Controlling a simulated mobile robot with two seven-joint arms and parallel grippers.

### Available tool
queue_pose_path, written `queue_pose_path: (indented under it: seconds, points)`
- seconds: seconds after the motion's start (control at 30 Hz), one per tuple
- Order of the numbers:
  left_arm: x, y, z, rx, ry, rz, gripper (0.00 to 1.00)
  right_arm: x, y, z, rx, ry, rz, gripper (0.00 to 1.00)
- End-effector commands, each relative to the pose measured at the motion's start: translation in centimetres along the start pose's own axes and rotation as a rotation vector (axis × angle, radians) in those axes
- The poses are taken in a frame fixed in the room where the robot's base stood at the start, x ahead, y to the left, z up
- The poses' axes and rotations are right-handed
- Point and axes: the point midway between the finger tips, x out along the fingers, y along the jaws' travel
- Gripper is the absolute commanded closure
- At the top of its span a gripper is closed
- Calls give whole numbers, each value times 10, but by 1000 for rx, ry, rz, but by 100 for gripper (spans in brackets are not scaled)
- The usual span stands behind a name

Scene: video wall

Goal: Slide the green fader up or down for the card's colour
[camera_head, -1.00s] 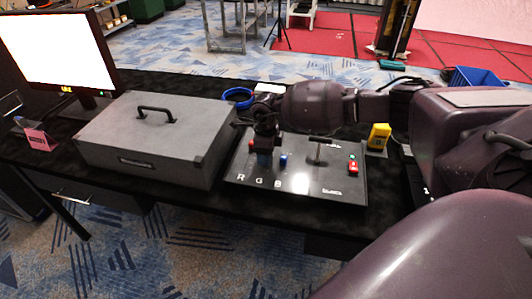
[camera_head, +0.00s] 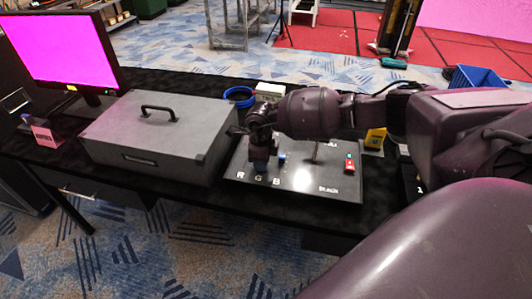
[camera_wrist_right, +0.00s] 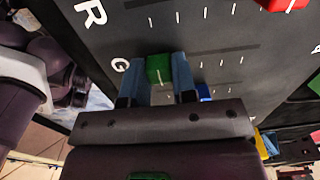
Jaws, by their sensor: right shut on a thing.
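The green fader (camera_wrist_right: 159,69) stands on the dark control panel (camera_head: 310,184), close to the G label at the panel's near side. My right gripper (camera_wrist_right: 159,78) is shut on it, with its blue fingers on either side of the cap. In the head view my right gripper (camera_head: 260,164) is low over the panel and hides the green fader. A pink card (camera_head: 45,133) stands on the table at the left. The monitor (camera_head: 62,48) shows plain magenta. My left gripper is not in view.
The red fader (camera_wrist_right: 285,4) and blue fader (camera_wrist_right: 204,90) flank the green one. A T-shaped lever (camera_head: 315,152) and a red switch block (camera_head: 349,163) are on the panel's right. A grey case (camera_head: 160,133) stands close to its left.

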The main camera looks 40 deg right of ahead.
Motion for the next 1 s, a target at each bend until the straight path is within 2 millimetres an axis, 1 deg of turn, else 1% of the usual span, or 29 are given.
queue_pose_path:
  seconds: [0.03, 0.13, 0.27, 0.3, 0.43, 0.47, 0.77, 0.87, 1.0]
  points:
    - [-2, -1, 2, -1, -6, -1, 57, -2, 4, 0, -2, 0, 4, 100]
    - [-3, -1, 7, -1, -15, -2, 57, 0, 5, 0, -2, 2, 7, 100]
    - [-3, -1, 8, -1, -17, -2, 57, 1, 6, 0, -2, 2, 9, 100]
    - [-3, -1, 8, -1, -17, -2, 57, 1, 6, 0, -3, 3, 10, 70]
    - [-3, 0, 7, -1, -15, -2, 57, 1, 6, 0, -3, 2, 9, 50]
    - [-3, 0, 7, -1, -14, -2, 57, 1, 6, 0, -2, 2, 9, 49]
    - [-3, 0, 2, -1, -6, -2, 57, -2, 4, 0, -1, 1, 6, 49]
    - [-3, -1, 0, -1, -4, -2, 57, -10, 3, 1, -1, 0, 4, 49]
    - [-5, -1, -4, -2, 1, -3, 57, -32, 3, 1, -2, -3, 3, 49]
